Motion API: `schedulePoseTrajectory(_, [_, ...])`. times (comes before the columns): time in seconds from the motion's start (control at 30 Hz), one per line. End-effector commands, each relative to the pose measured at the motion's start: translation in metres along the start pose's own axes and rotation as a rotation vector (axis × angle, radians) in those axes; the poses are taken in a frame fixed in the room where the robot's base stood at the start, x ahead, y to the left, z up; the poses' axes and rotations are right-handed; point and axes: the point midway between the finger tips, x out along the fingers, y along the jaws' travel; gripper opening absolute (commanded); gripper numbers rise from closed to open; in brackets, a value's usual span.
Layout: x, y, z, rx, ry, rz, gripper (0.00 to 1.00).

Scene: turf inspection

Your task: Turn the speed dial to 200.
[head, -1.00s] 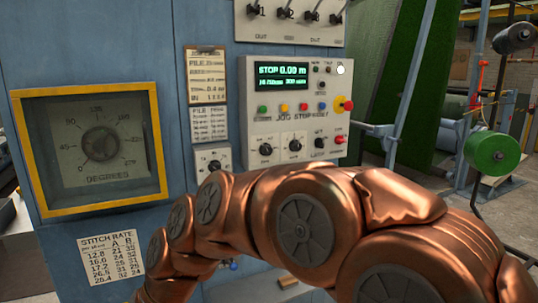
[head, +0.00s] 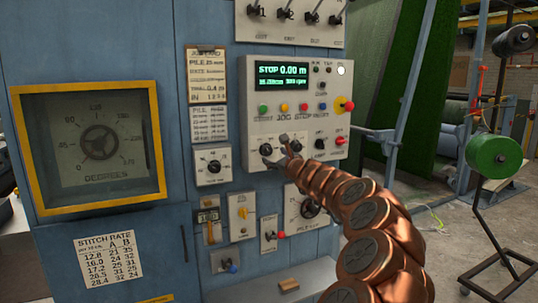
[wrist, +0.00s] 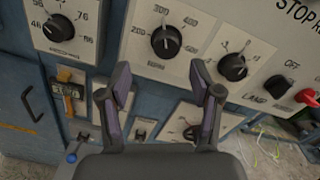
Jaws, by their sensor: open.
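The speed dial (wrist: 166,41) is a round black knob on the cream control panel, marked 200 at left, 300 at top and 400 at upper right in the wrist view. Its pale pointer seems to aim up, near 300, though it is small. In the head view the dial (head: 266,149) is the left knob of the panel's lower row. My gripper (wrist: 161,78) is open and empty, its fingers apart just below the dial in the wrist view, not closed on it. In the head view my gripper (head: 276,150) is in front of the dial and partly covers the area beside it.
A second black knob (wrist: 232,66) is close to the right finger. A lamp switch (wrist: 279,88) and red button (wrist: 305,96) are farther right. Another dial (wrist: 57,27) is at left. A red emergency button (head: 347,105) sticks out from the panel.

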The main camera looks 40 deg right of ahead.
Motion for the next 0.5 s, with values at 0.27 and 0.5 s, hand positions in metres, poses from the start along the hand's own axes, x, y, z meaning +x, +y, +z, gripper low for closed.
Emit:
schedulePoseTrajectory(0.27, [0.011, -0.011, -0.006, 0.017, 0.010, -0.021, 0.64])
schedulePoseTrajectory(0.5, [0.034, -0.009, -0.006, 0.015, 0.010, -0.015, 0.64])
